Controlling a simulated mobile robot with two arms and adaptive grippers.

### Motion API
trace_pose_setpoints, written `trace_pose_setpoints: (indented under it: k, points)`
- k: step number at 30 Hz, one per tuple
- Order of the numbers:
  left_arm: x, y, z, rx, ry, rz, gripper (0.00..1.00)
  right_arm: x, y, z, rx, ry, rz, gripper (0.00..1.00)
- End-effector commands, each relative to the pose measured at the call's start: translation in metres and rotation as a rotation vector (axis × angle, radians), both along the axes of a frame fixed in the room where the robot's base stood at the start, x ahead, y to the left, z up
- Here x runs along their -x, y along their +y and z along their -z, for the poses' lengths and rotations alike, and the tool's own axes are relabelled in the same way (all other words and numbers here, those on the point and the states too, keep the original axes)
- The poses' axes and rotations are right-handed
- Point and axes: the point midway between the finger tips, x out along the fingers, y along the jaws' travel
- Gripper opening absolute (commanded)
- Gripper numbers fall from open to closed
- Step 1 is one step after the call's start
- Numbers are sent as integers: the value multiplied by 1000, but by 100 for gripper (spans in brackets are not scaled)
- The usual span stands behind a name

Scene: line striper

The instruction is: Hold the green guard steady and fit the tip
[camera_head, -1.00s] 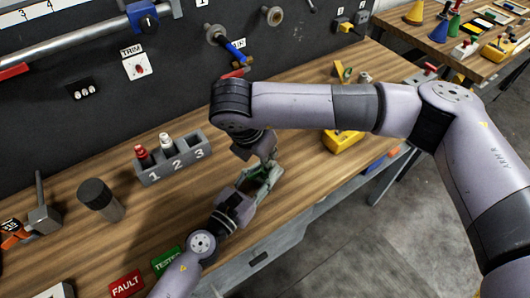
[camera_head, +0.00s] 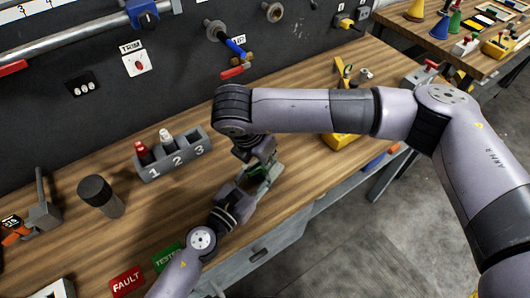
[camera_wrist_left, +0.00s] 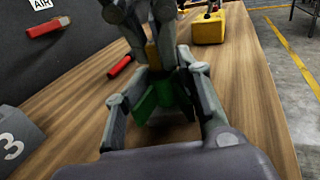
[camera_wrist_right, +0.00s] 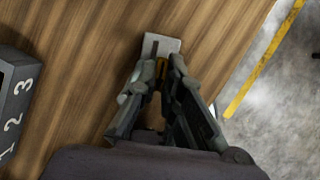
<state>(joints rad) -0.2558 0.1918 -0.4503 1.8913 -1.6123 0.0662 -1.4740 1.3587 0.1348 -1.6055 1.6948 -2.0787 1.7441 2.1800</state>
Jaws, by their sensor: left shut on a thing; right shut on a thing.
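The green guard (camera_wrist_left: 148,104) sits between the fingers of my left gripper (camera_wrist_left: 155,95) in the left wrist view. In the head view, a little of the guard (camera_head: 257,173) shows near my left gripper (camera_head: 258,180), low over the bench. My right gripper (camera_head: 262,158) comes down from above, right over the guard. In the right wrist view, my right gripper (camera_wrist_right: 160,75) is shut on a small brass-coloured piece (camera_wrist_right: 158,70), likely the tip. The piece also shows above the guard in the left wrist view (camera_wrist_left: 152,55). The fingers hide whether it touches the guard.
A grey slotted plate (camera_wrist_right: 160,45) lies by the right gripper's fingertips. A numbered grey rack (camera_head: 178,165) holds a red and a white bottle. A dark cylinder (camera_head: 98,196) stands at left. A yellow box (camera_head: 343,139) is partly behind my right arm.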

Motion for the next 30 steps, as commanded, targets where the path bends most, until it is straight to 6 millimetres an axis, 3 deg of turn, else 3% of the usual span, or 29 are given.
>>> trace_pose_setpoints:
  k: [5,6,16,30]
  points:
    - [0,0,1,-2,2,-1,0,1,-1,6,3,3,0,0]
    - [0,0,1,-2,3,-1,0,1,-1,6,3,4,1,9]
    - [0,1,2,-2,3,-2,0,1,-2,7,6,5,2,31]
    - [-1,2,1,-2,3,-6,0,1,-2,6,6,6,1,32]
